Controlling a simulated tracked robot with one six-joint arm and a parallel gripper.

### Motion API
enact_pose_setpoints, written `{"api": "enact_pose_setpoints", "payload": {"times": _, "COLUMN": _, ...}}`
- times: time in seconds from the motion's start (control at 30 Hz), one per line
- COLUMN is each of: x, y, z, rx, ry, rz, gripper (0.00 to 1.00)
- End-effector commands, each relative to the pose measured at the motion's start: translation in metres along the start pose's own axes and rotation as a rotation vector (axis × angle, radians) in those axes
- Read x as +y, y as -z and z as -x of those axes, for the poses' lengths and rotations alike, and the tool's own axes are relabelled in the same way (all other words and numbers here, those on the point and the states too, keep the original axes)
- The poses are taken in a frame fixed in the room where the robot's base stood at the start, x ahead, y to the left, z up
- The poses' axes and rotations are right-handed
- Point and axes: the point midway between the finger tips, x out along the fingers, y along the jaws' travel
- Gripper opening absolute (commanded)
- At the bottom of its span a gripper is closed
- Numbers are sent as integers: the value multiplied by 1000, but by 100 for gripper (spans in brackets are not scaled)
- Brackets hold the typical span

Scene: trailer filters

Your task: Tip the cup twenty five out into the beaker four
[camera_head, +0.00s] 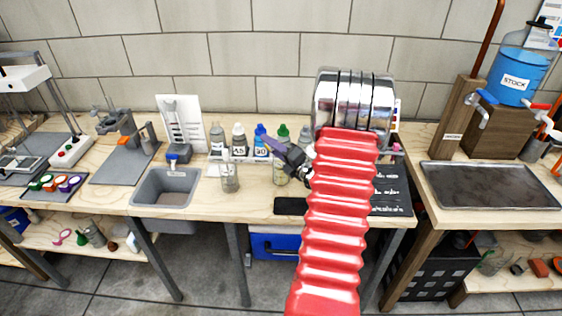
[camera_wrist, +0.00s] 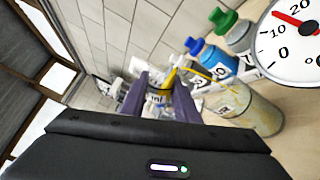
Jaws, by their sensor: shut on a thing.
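My gripper (camera_wrist: 158,88) has two purple fingers, shut on a small cup (camera_wrist: 157,98) whose visible marking reads "ml". The fingers hide much of the cup, and its exact tilt is hard to judge. In the head view my gripper (camera_head: 277,148) is above the bench, just over a glass vessel (camera_head: 282,174) with a yellowish lower part. That vessel appears in the wrist view (camera_wrist: 248,110) with a label I cannot read fully; it may be beaker four. A thin yellow streak (camera_wrist: 200,72) shows beside the cup. I cannot tell whether it is liquid.
A clear glass vessel (camera_head: 229,180) stands to the left, near the grey sink (camera_head: 167,187). Capped bottles (camera_head: 239,139) line the back, close to my gripper. A dial (camera_wrist: 295,40) is at the wrist view's upper right. A metal tray (camera_head: 490,184) lies far right.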

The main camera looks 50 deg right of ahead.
Motion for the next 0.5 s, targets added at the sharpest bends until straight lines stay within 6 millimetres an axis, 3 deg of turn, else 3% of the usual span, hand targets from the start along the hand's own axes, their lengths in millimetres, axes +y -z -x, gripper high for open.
{"api": "enact_pose_setpoints", "payload": {"times": 0.5, "x": 1, "y": -1, "z": 0, "rx": -3, "ry": 1, "rz": -36, "gripper": 6}}
